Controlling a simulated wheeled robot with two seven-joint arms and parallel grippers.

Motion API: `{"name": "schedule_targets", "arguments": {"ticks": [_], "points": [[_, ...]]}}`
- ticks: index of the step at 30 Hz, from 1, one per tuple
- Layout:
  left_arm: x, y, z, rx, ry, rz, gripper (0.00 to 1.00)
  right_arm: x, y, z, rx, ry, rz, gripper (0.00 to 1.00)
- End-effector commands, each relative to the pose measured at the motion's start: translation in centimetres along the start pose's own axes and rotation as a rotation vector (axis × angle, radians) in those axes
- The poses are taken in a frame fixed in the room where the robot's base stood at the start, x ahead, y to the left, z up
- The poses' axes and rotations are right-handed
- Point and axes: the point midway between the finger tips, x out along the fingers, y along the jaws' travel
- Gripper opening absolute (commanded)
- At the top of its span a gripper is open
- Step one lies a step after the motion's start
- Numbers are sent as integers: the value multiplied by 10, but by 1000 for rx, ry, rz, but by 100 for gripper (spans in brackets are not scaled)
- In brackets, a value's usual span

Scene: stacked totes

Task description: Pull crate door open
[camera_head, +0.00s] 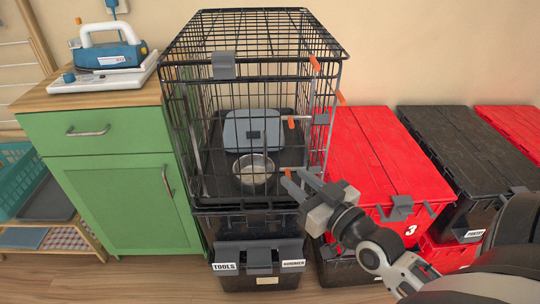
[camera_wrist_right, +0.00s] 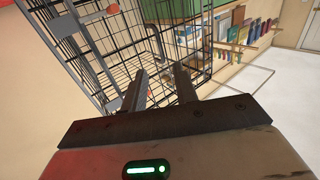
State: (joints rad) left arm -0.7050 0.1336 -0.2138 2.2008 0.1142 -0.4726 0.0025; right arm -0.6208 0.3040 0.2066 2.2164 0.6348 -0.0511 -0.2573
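The black wire crate (camera_head: 262,22) stands on dark totes against the wall, with a grey-blue cushion and a metal bowl inside. Its wire door (camera_head: 225,130) is on the front. Orange-tipped latch parts (camera_head: 291,122) show near its right side. I cannot tell whether the door is fully closed or ajar. My right gripper (camera_head: 300,183) is at the crate's lower right front corner, its fingers apart and pointing toward the wires. In the right wrist view the open gripper (camera_wrist_right: 160,82) has crate wires (camera_wrist_right: 120,45) just beyond its fingers; contact is unclear. My left gripper is not in view.
A green cabinet (camera_head: 125,200) with an iron (camera_head: 108,52) on top stands left of the crate. Red totes (camera_head: 360,150) and a black tote (camera_head: 440,135) stand to the right, close to my right arm. Bare floor (camera_head: 130,285) shows in front.

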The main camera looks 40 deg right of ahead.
Motion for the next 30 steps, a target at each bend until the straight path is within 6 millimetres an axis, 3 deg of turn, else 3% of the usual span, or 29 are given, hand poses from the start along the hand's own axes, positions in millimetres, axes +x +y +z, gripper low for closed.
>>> {"name": "schedule_targets", "arguments": {"ticks": [6,12,18,27,30], "points": [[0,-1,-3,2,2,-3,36,48,0,-2,3,3,0,29],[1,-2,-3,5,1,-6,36,82,0,0,2,1,0,29],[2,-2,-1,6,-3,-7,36,97,-1,1,1,-2,-1,29],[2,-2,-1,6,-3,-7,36,99,-1,1,1,-3,-1,29],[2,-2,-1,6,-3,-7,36,99,-1,1,1,-3,-1,4]]}}
